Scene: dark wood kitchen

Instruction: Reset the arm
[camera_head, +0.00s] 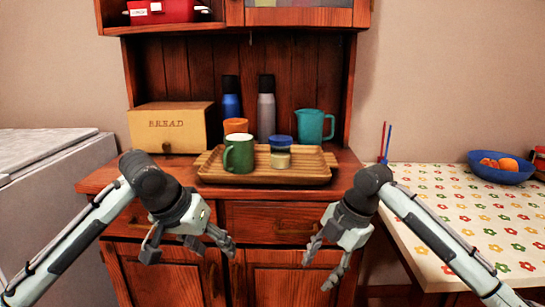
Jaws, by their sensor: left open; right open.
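My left arm comes in from the left, and its gripper (192,250) is open and empty in front of the wooden hutch's drawers. My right arm comes in from the right, and its gripper (320,266) is open and empty in front of the same hutch (262,219), to the right of the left gripper. Both grippers hang lower in the picture than the counter top and are apart from each other. Nothing is between the fingers of either one.
At right, a table (450,205) bears a blue fruit bowl (496,173).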

